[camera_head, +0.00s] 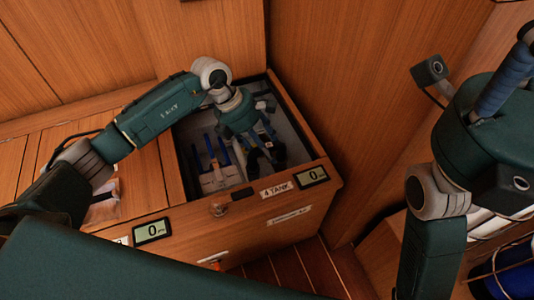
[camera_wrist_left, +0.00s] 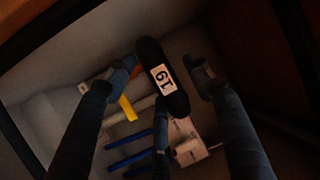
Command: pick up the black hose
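The left gripper (camera_head: 266,157) reaches down into an open bin in the wooden bench, its dark fingers spread. In the left wrist view a short, rounded black piece (camera_wrist_left: 158,58) with a white number label lies between the open fingers (camera_wrist_left: 152,80). Gaps show between it and the outer fingertips. It may be the black hose; I cannot tell for certain, nor whether the middle finger touches it. In the head view the fingers largely hide this spot. The right gripper (camera_head: 508,78) is only partly in view at the right edge, and its fingertips are not clear.
The bin's wooden front edge (camera_head: 240,208) carries a "4 TANK" label and a display (camera_head: 312,177). Blue strips (camera_head: 210,147) and a pale block lie inside the bin. A yellow piece (camera_wrist_left: 128,108) shows in the wrist view. A wooden wall stands close on the right.

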